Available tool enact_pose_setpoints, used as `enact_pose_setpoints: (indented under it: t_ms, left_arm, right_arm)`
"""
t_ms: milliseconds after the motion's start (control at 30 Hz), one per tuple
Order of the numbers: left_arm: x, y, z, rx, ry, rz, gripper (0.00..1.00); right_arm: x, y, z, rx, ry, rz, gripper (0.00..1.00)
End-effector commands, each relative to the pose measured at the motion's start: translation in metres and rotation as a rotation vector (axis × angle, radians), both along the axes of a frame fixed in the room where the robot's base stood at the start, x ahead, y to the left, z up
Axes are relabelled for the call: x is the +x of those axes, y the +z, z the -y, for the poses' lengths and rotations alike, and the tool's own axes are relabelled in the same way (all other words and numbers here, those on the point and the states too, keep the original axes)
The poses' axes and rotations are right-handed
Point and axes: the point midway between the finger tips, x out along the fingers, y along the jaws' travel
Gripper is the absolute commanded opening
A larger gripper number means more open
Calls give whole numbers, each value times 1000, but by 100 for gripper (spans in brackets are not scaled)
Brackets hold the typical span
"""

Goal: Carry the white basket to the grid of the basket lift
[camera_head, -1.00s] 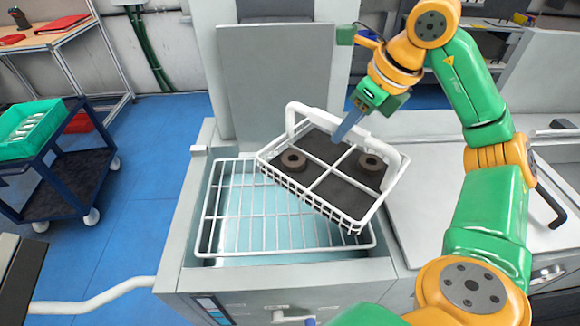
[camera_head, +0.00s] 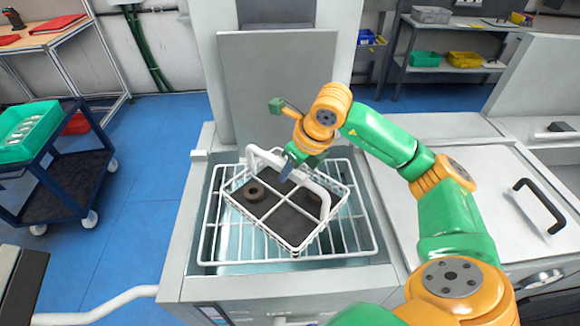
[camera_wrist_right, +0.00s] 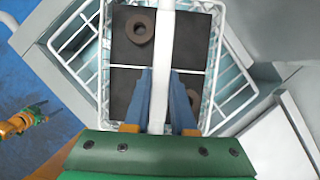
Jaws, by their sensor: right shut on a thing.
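The white basket (camera_head: 296,245) is over the white wire grid (camera_head: 216,225) of the basket lift, turned at an angle to it. It has a dark floor and holds brown rings, one (camera_head: 254,191) plain in the head view. I cannot tell whether the basket touches the grid. My right gripper (camera_head: 288,170) is shut on the basket's white handle (camera_head: 262,154). In the right wrist view the blue fingers (camera_wrist_right: 160,95) stand on both sides of the handle bar.
The lift's grey housing (camera_head: 200,180) surrounds the grid, with an upright panel (camera_head: 278,90) behind. A lidded unit with a black handle (camera_head: 540,205) stands to the right. A blue cart (camera_head: 60,190) with a green crate (camera_head: 28,130) stands at the left.

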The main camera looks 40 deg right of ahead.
Motion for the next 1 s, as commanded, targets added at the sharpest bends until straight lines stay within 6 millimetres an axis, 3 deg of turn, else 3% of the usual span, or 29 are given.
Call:
enact_pose_setpoints:
  t_ms: [367, 400, 500, 867, 1000]
  left_arm:
    - [-1, -4, 0, 0, 0, -2, 93]
    - [-1, -3, 0, -1, 0, -2, 93]
    - [-1, -3, 0, -1, 0, -2, 93]
    - [-1, 0, 0, -1, 0, -2, 93]
    - [-1, -4, 0, -1, 0, -1, 93]
  right_arm:
    - [0, -5, 0, 0, 0, 4, 0]
    - [0, -6, 0, 0, 0, 1, 29]
    - [0, -5, 0, 0, 0, 1, 54]
    - [-1, 2, 1, -1, 0, 1, 54]
    - [-12, 29, 3, -2, 1, 8, 54]
